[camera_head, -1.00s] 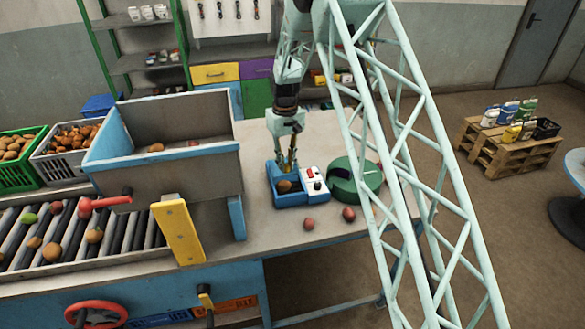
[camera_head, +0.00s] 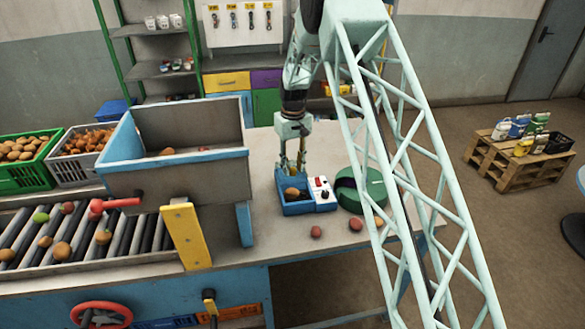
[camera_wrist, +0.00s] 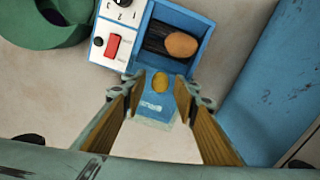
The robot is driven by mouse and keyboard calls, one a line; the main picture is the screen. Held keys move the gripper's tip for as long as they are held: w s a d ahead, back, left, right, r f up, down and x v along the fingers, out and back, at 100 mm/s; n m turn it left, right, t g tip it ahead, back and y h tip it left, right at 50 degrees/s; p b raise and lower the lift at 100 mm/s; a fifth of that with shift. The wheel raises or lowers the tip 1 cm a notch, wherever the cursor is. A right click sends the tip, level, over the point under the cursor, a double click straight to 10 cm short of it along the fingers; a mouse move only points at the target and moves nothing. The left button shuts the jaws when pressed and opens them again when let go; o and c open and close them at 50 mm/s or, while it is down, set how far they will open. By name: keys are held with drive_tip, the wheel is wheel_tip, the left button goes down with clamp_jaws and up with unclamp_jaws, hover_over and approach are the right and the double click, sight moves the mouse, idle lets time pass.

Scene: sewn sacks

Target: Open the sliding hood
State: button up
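A small blue device (camera_head: 297,209) stands on the bench, with a white panel (camera_head: 320,193) carrying a red switch (camera_wrist: 113,46). Its blue open tray (camera_wrist: 207,52) holds a brown potato (camera_wrist: 182,44). In the wrist view, a blue labelled part (camera_wrist: 154,107) with a yellow knob (camera_wrist: 160,82) lies at the device's near side. I cannot tell for certain whether this part is the sliding hood. My gripper (camera_wrist: 160,88) points down over the device. Its fingers are apart on both sides of the yellow knob, with gaps visible. It also shows in the head view (camera_head: 292,167).
A green round container (camera_head: 360,190) stands right of the device. Two reddish potatoes (camera_head: 316,232) (camera_head: 355,224) lie in front. A blue-rimmed hopper (camera_head: 200,156) and roller conveyor (camera_head: 40,240) are on the left. The front right bench top is mostly clear.

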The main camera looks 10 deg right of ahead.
drive_tip(key=shift+r, duration=0.1)
idle(0.3)
wheel_tip(320, 180, up, 12)
idle(0.7)
idle(0.5)
